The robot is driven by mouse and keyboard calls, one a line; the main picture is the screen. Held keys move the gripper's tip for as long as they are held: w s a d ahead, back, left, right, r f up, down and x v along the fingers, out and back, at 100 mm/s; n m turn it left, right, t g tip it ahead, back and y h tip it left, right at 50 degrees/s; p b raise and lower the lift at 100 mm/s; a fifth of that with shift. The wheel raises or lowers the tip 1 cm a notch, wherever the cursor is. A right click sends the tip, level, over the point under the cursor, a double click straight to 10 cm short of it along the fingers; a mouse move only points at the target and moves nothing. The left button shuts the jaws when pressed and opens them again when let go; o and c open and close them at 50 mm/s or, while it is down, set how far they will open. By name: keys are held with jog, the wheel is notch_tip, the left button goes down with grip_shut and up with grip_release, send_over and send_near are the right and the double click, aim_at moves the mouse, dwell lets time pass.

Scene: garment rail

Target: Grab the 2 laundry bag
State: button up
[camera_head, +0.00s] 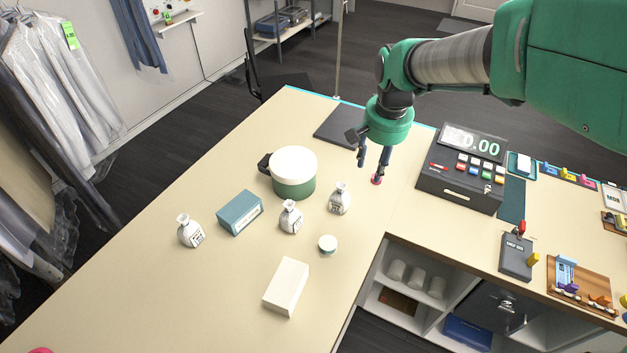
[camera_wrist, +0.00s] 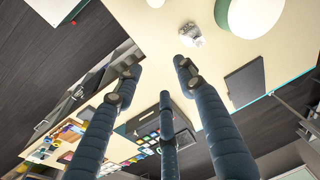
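Three small white laundry bags with gathered necks and dark printed labels stand on the cream counter (camera_head: 130,290). In the head view, one bag is at the left (camera_head: 190,231), one in the middle (camera_head: 290,217) and one at the right (camera_head: 339,198). The label print is too small for me to read. My gripper (camera_head: 371,164) is above the counter, to the upper right of the right bag and apart from it. In the wrist view its dark fingers (camera_wrist: 158,78) are spread with nothing between them. One white bag (camera_wrist: 191,36) shows beyond the fingertips there.
A green pot with white lid (camera_head: 294,172), a teal box (camera_head: 240,212), a white box (camera_head: 286,287) and a small round jar (camera_head: 328,244) stand near the bags. A dark mat (camera_head: 338,127) lies behind my gripper. A cash register (camera_head: 464,167) stands at the right.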

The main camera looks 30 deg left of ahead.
jog(key=a+f+g+p, duration=0.1)
jog(key=a+f+p, duration=0.35)
jog(key=a, duration=0.85)
jog(key=n+h+p, duration=0.1)
jog(key=p, duration=0.1)
send_over(289, 204)
notch_tip(289, 204, down, 10)
jog(key=r, duration=0.1)
jog(key=shift+f+g, duration=0.3)
jog(key=shift+f, duration=0.05)
jog(key=shift+f, duration=4.3)
jog(key=shift+s+f+p, duration=0.1)
jog(key=shift+f+p, duration=0.8)
jog(key=shift+f, duration=1.7)
grip_shut()
